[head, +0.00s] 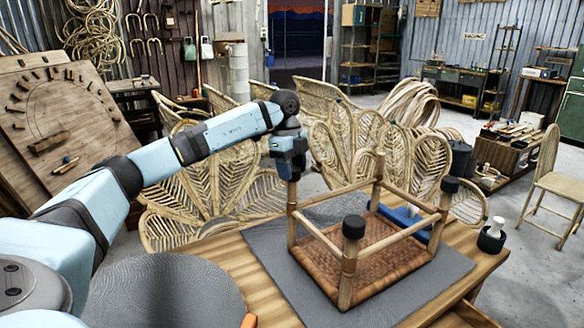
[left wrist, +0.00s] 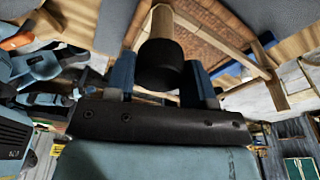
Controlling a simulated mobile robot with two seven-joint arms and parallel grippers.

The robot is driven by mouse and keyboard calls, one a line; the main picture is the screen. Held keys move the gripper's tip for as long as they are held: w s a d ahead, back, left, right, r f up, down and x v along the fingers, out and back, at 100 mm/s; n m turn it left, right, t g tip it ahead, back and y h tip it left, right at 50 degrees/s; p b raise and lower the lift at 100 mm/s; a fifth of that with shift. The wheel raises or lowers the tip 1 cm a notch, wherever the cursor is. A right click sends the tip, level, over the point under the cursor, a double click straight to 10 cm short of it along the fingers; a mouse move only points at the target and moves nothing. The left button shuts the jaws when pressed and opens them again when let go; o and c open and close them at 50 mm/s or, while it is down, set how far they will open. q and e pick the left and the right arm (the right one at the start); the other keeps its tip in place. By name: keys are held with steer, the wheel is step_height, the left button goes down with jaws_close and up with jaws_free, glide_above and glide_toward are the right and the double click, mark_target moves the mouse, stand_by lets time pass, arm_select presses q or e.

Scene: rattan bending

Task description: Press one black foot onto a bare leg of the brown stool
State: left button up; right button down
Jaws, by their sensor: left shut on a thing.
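The brown stool (head: 365,250) lies upside down on a grey mat, its woven seat below and its legs up. Black feet cap its near leg (head: 353,226) and its right leg (head: 450,184). The far leg (head: 378,166) has a bare top. My left gripper (head: 289,172) is at the top of the left leg (head: 292,218). In the left wrist view, it is shut on a black foot (left wrist: 160,65) between its blue fingers. That leg (left wrist: 156,24) lines up with the foot; whether the foot is seated on it I cannot tell. My right gripper is not in view.
The stool's grey mat (head: 278,262) lies on a wooden table. A blue object (head: 405,216) lies behind the stool. A black cup (head: 490,241) with a white item stands at the table's right end. An orange piece (head: 249,321) is at the front edge. Rattan chair parts stand behind.

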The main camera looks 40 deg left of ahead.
arm_select(q)
steer(key=shift+f, duration=0.8)
stand_by(0.5)
steer(key=o, duration=1)
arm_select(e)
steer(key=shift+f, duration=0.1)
arm_select(q)
steer(key=r, duration=0.3)
steer(key=shift+a+p, duration=0.25)
steer(key=shift+p, duration=0.1)
steer(key=r, duration=0.3)
steer(key=a+r+p, duration=0.1)
steer(key=r, duration=0.6)
steer(key=shift+s+a+r+p, duration=0.1)
steer(key=shift+a+r+p, duration=0.15)
steer(key=shift+r+p, duration=0.05)
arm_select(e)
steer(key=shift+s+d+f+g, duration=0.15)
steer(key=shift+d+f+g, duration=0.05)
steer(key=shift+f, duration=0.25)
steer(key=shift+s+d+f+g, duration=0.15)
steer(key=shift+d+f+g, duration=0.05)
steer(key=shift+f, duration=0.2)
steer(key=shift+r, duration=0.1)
